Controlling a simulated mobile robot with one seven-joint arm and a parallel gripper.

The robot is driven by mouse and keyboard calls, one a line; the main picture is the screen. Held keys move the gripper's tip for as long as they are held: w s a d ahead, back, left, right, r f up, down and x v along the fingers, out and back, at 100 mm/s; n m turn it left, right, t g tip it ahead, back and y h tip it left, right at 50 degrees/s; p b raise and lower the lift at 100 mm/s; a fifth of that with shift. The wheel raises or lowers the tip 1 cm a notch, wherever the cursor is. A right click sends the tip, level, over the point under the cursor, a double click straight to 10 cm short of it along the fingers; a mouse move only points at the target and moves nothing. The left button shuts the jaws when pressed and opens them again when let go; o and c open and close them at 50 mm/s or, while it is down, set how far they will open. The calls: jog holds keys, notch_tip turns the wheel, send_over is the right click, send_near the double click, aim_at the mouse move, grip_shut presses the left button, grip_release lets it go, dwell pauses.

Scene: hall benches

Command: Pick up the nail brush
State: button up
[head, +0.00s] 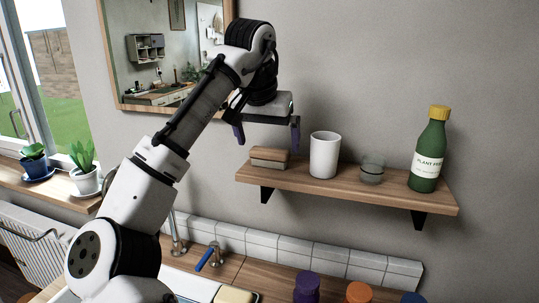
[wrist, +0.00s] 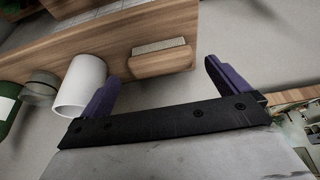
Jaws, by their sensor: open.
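The nail brush (head: 269,158) is a small wooden block with a paler bristle layer. It lies at the left end of the wooden wall shelf (head: 350,188). In the wrist view the brush (wrist: 161,62) shows beyond the fingers, roughly between them. My gripper (head: 267,137) is open, with purple fingers, just above the brush in the head view. In the wrist view my gripper (wrist: 160,82) has nothing between its fingers. I cannot tell the exact gap to the brush.
A white cup (head: 325,155) stands right of the brush, close to one finger in the wrist view. A glass (head: 371,168) and a green bottle (head: 430,150) stand farther right. A mirror (head: 112,60) hangs behind my arm. Several coloured lidded jars (head: 307,287) stand below.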

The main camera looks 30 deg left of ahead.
aim_at(269, 149)
jog(key=shift+p+x, duration=0.6)
jog(key=shift+x, duration=1.6)
jog(key=shift+w+a+r, duration=0.1)
jog(key=shift+w+r, duration=0.05)
jog(key=shift+c, duration=0.3)
jog(key=c, duration=0.9)
jog(key=shift+o, duration=0.2)
jog(key=shift+r, duration=0.1)
